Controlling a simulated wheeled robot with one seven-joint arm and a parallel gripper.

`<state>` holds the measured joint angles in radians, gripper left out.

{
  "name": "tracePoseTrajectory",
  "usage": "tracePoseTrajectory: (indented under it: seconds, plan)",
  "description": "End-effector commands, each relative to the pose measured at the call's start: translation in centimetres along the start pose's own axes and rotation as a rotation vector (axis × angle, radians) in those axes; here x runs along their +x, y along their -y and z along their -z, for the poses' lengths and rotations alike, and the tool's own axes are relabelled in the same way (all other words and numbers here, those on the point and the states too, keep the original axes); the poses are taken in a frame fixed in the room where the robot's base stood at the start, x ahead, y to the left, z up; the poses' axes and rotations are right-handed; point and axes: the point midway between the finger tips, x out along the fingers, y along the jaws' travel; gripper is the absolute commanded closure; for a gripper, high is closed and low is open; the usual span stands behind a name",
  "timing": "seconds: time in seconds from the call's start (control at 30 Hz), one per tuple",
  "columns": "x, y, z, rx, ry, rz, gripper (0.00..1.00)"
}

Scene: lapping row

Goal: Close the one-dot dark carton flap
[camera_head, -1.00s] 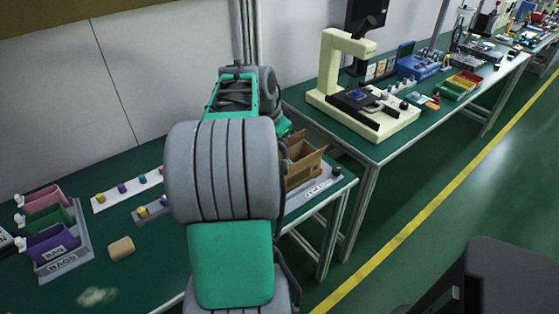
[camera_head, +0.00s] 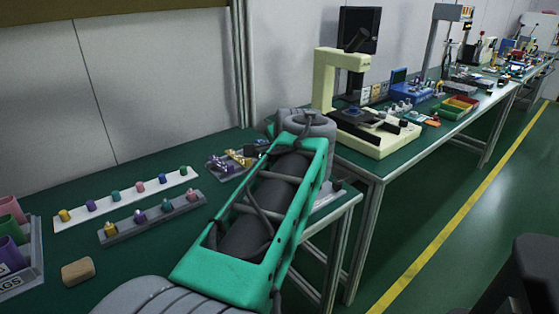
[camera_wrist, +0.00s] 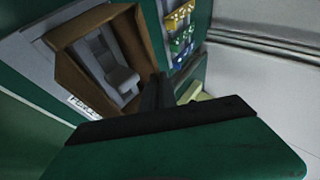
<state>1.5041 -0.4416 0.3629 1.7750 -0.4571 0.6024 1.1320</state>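The brown carton (camera_wrist: 62,72) stands open in the wrist view, at upper left, with grey shapes visible inside it. Brown panels rise around its opening; I cannot make out dots on them, so I cannot tell which is the one-dot dark flap. My gripper (camera_wrist: 158,88) reaches in from the bottom of the wrist view. Its dark fingers are together with nothing visible between them, close beside the carton's right-hand side; I cannot tell if they touch it. In the head view my arm hides the carton and the gripper.
A grey plate (camera_head: 328,199) shows at the bench's right end. A cream microscope (camera_head: 372,133) stands on the adjoining bench.

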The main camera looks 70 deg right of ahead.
Motion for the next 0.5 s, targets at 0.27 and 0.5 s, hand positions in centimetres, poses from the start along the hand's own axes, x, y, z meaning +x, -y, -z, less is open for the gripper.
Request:
tracePoseTrajectory:
  seconds: [0.27,0.5]
  plan:
    - [0.05,-0.09,-0.01,0.005,0.001,0.01,1.0]
    - [0.05,-0.08,0.0,0.004,0.0,0.01,0.94]
